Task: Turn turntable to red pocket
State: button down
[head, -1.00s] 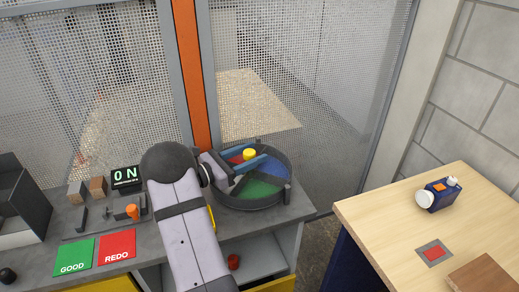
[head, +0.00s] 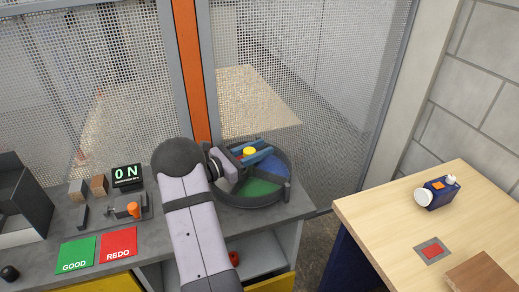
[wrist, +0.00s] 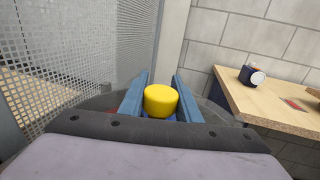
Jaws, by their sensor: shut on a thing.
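The round turntable (head: 286,196) stands at the right end of the grey bench, with a dark rim. Its green pocket (head: 258,188) faces the front and its blue pocket (head: 276,166) is at the right. The red pocket is mostly hidden behind my gripper in the head view; a thin red strip shows left of the fingers in the wrist view (wrist: 111,112). My gripper (head: 257,155) is over the turntable, its blue fingers shut on the yellow knob (head: 249,151). The knob also shows between the fingers in the wrist view (wrist: 161,100).
Green GOOD (head: 76,254) and red REDO (head: 118,244) mats lie on the bench, near an ON display (head: 127,176). A mesh fence (head: 320,60) stands close behind the turntable. A wooden table (head: 385,225) with a blue device (head: 438,192) is at the right, across a gap.

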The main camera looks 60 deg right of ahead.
jog(key=shift+g, duration=0.3)
jog(key=shift+s+a+f+m+g+y+b, duration=0.15)
jog(key=shift+m+g+y+b, duration=0.25)
jog(key=shift+m+g+y, duration=0.4)
jog(key=shift+s+a+m+g+y+b, duration=0.2)
jog(key=shift+m+g+y+b, duration=0.15)
jog(key=shift+m+g+y, duration=0.45)
jog(key=shift+s+a+m+g+y+b, duration=0.15)
jog(key=shift+m+g+y+b, duration=0.05)
jog(key=shift+m+g+y, duration=0.55)
jog(key=shift+s+a+m+g+y+b, duration=0.1)
jog(key=shift+a+m+g+y+b, duration=0.15)
jog(key=shift+m+g+y, duration=0.45)
jog(key=shift+s+a+m+g+y+b, duration=0.15)
jog(key=shift+m+g+y, duration=0.25)
jog(key=shift+y, duration=0.55)
jog(key=shift+m+y, duration=0.35)
jog(key=shift+y, duration=0.05)
jog(key=c, duration=1.3)
grip_release()
jog(key=shift+r, duration=0.25)
notch_tip(320, 180, up, 10)
jog(key=shift+b, duration=0.4)
